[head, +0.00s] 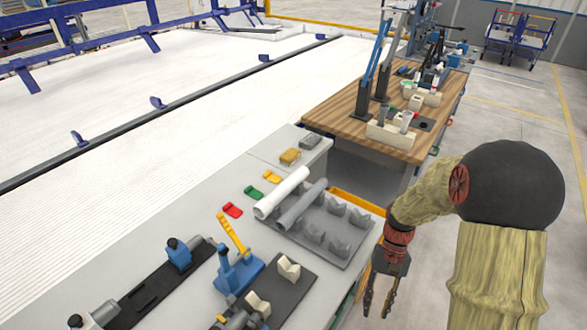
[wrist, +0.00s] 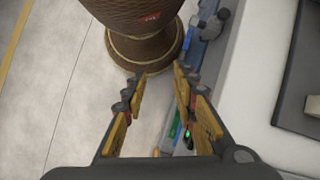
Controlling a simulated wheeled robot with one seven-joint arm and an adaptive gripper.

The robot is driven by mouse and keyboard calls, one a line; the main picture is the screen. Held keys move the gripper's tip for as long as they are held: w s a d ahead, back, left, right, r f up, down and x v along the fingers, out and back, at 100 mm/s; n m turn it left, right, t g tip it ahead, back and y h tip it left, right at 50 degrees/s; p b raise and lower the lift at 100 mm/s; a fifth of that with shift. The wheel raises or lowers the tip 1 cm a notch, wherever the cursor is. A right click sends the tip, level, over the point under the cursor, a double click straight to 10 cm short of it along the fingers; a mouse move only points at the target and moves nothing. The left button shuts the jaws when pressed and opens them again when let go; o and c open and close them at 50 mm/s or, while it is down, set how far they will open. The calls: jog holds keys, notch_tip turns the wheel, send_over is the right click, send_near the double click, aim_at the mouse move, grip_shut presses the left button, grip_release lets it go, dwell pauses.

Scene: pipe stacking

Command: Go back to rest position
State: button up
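My gripper (head: 378,304) hangs off the right side of the workbench (head: 190,215), over the floor, with its fingers pointing down. In the wrist view my gripper (wrist: 158,77) has its fingers spread apart, with nothing between them. A white pipe (head: 282,193) and a grey pipe (head: 302,204) lie side by side at the grey rack (head: 352,258) on the bench, to the left of my gripper and apart from it. The rack's V-shaped supports on the right are bare.
Red (head: 232,210), green (head: 253,193) and yellow (head: 271,177) pieces lie left of the pipes. A blue clamp with a yellow handle (head: 233,236) stands nearer. A wooden table (head: 345,112) with tools stands beyond the bench. The floor at right (head: 505,115) is open.

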jog(key=s+a+r+n+t, duration=0.1)
jog(key=s+r+t, duration=0.2)
jog(key=r, duration=0.6)
jog(key=s+a+r+n+t+h, duration=0.1)
jog(key=s+r+t, duration=0.2)
jog(key=r, duration=0.6)
jog(key=s+a+r+n+t+h, duration=0.1)
jog(key=s+r+t, duration=0.2)
jog(key=r, duration=0.6)
jog(key=shift+s+a+r+t, duration=0.2)
jog(key=shift+a+t, duration=0.2)
jog(key=shift+t, duration=0.7)
